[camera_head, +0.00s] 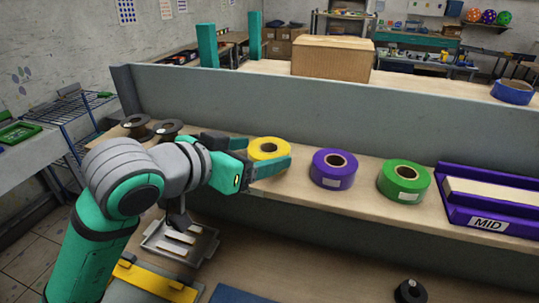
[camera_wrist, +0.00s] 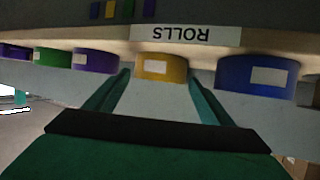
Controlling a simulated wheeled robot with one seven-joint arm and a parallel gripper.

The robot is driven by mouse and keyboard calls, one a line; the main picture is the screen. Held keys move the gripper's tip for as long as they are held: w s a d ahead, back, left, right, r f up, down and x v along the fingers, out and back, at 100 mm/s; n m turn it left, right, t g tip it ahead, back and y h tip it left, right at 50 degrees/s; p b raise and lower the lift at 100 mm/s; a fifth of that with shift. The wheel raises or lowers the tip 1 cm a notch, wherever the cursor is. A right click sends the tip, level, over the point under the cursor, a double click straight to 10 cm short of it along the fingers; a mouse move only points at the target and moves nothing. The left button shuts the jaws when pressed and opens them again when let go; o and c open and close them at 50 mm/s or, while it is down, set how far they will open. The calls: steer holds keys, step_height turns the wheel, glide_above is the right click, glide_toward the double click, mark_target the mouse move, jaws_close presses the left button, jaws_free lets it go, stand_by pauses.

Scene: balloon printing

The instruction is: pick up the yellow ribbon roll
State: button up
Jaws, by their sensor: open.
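The yellow ribbon roll (camera_head: 269,147) stands on the wooden shelf in the head view, left of the purple roll. My gripper (camera_head: 270,152) is at its near side, with one finger reaching in front of the roll and the other behind its left side. In the wrist view the yellow roll (camera_wrist: 161,68) appears upside down, with a pale label on its side. It lies ahead of and between the two open green fingers of my gripper (camera_wrist: 162,82). The fingers look apart from the roll, though contact is hard to judge.
A purple roll (camera_head: 333,169) and a green roll (camera_head: 404,181) stand to the right on the shelf, then a purple holder (camera_head: 490,203) marked MID. Two dark spools (camera_head: 168,129) are at left. A blue roll (camera_wrist: 257,78) shows in the wrist view. A grey panel (camera_head: 330,115) rises behind.

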mark_target(274, 149)
steer(key=x, duration=0.4)
steer(key=shift+w+d+f, duration=0.1)
steer(key=shift+w+d, duration=0.15)
steer(key=shift+w, duration=0.05)
steer(key=c, duration=0.9)
steer(key=shift+o, duration=0.2)
